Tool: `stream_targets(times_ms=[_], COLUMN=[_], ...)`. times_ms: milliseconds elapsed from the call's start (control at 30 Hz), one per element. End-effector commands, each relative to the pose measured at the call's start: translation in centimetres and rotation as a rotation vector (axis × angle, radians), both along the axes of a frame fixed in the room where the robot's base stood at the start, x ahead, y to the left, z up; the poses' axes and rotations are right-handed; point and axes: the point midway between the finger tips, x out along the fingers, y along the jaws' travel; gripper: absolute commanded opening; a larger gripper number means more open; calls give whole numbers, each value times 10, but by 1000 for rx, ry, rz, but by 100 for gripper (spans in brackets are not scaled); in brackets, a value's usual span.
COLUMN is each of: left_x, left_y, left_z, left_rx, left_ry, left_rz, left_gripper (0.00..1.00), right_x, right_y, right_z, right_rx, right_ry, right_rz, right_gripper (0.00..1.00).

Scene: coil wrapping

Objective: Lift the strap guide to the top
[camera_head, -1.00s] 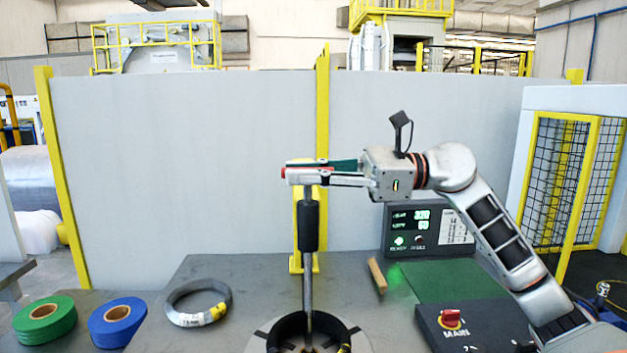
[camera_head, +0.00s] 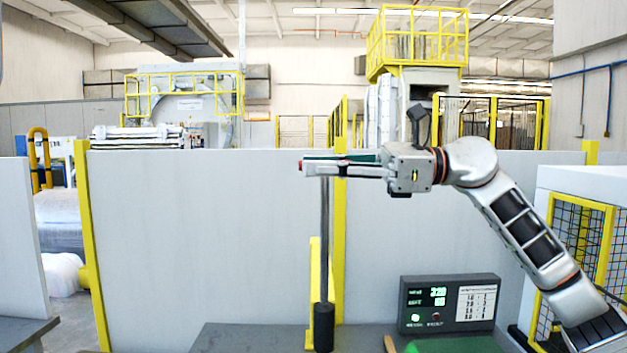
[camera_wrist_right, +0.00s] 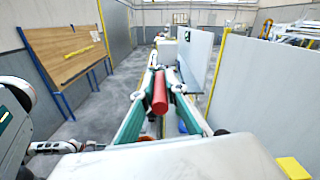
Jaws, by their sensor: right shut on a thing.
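My right gripper (camera_head: 314,167) is shut on a red handle, which I take to be part of the strap guide (camera_wrist_right: 160,92). In the right wrist view it is a red cylinder between the two fingers. In the head view only its small red end (camera_head: 301,165) shows at the fingertips. A thin upright dark rod (camera_head: 324,240) runs down from just under the fingers to a thicker black sleeve (camera_head: 323,327). The fingers hide how handle and rod join. My left gripper is not in view.
A control box (camera_head: 448,303) with green digits stands on the dark table (camera_head: 255,338), right of the rod. A grey partition (camera_head: 215,250) with yellow posts stands behind. A yellow mesh guard (camera_head: 577,235) is at the right. The air around the gripper looks clear.

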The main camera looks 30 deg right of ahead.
Motion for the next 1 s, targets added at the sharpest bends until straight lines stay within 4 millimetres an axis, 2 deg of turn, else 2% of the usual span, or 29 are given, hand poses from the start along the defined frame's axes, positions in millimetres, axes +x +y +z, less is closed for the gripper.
stream_targets(times_ms=[433,467,500,867,1000], left_x=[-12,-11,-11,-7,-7], left_y=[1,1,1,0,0], left_z=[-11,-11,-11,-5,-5], left_rx=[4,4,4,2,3], left_ry=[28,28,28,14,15], left_rz=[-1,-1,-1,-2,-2], left_gripper=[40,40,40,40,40], right_x=[-4,-4,-4,-4,-8], right_y=[-2,-2,-2,-2,-10], right_z=[9,9,10,6,4], right_rx=[4,5,4,1,1], right_ry=[-12,-12,-13,-3,1], right_rz=[-7,-7,-7,-4,-6], right_gripper=[0,18,28,29,29])
